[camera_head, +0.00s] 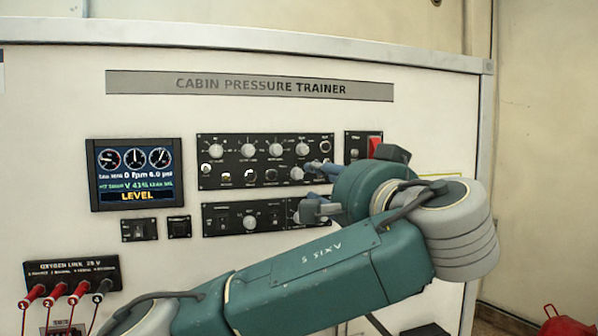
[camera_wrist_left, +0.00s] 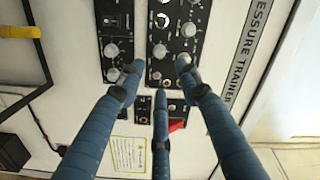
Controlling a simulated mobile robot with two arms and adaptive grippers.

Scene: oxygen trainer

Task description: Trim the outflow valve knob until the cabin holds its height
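The upper control panel (camera_head: 240,150) carries several pale round knobs; the labels are too small to read, so I cannot tell which is the outflow valve knob. My left gripper (camera_head: 316,190) is open in front of its lower right end. In the left wrist view its fingers (camera_wrist_left: 160,85) are spread, with a knob (camera_wrist_left: 155,77) showing between the outer two. Another knob (camera_wrist_left: 113,75) is by the left finger and one (camera_wrist_left: 185,60) by the right fingertip. Contact cannot be told. The display (camera_head: 136,175) reads LEVEL, 0 fpm and 6.0 psi. My right gripper is not in view.
The lower panel (camera_head: 240,218) has its right end partly covered by my gripper. A red guarded switch (camera_head: 375,146) is close to my left wrist. The board's upper area is clear.

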